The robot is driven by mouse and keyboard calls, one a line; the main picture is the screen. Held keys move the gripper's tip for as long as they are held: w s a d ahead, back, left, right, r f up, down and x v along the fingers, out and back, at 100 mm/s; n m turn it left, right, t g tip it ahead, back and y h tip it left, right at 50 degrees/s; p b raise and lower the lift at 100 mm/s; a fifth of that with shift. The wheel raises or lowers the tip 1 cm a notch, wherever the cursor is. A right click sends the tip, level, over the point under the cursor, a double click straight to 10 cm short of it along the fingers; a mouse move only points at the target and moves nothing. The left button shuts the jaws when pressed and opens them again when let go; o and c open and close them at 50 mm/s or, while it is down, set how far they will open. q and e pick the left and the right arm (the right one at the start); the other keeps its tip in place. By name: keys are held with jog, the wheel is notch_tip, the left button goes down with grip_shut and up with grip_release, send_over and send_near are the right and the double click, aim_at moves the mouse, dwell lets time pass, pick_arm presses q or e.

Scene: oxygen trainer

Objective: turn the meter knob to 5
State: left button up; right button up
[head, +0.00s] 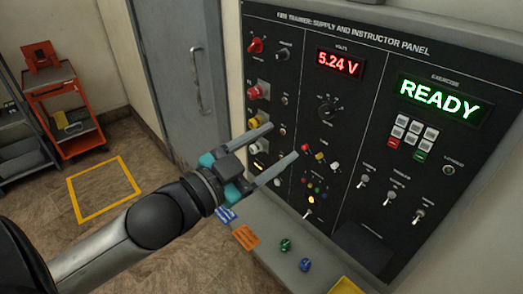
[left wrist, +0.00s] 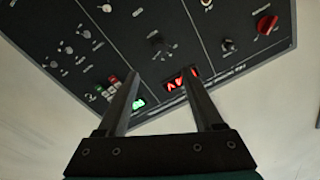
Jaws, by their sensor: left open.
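The meter knob (head: 327,107) is a small black rotary dial with pale marks around it, on the dark instructor panel (head: 298,80) below the red VOLTS display (head: 338,64), which reads 5.24 V. Its pointer setting is too small to read. In the left wrist view the panel is upside down, and the knob (left wrist: 157,42) shows beyond and between the two fingers. My left gripper (head: 284,141) is open and empty, in front of the panel, left of and lower than the knob in the head view, and apart from it. My right gripper is not in view.
A green READY display (head: 440,96) sits right of the knob above a small keypad (head: 412,133). Toggle switches (head: 389,197), red and yellow connectors and a red knob (head: 255,46) surround it. A ledge below holds green (head: 285,244) and blue (head: 305,264) pieces. An orange cart (head: 62,98) stands far left.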

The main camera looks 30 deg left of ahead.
pick_arm(q)
jog(key=shift+p+v, duration=0.75)
jog(key=shift+v, duration=0.4)
jog(key=w+a+f+n+g+y+b, duration=0.15)
jog(key=a+f, duration=0.25)
jog(key=f, duration=0.7)
jog(key=a+f+n+g+y+b, duration=0.1)
jog(key=a+f+n+y+b, duration=0.2)
jog(key=f, duration=0.8)
jog(key=s+a+f+n+g+y+b, duration=0.1)
jog(key=s+a+f+g+b, duration=0.15)
jog(key=f, duration=0.95)
jog(key=s+a+f+n+g+y+b, duration=0.15)
jog(key=s+f, duration=0.25)
jog(key=f, duration=0.8)
jog(key=s+d+f+g+b, duration=0.1)
jog(key=s+d+f+g, duration=0.15)
jog(key=s+f, duration=0.5)
jog(key=s+d+f+g+b, duration=0.25)
jog(key=s+f, duration=0.25)
jog(key=f, duration=0.6)
jog(key=s+d+f+g+b, duration=0.1)
jog(key=s+d+f+g, duration=0.1)
jog(key=s, duration=0.5)
jog(key=s+d+f+g+h+b, duration=0.1)
jog(key=s+d+f+g, duration=0.2)
jog(key=s+f, duration=0.4)
jog(key=shift+s+d+f, duration=0.25)
jog(key=shift+s+d, duration=0.05)
jog(key=shift+d, duration=0.4)
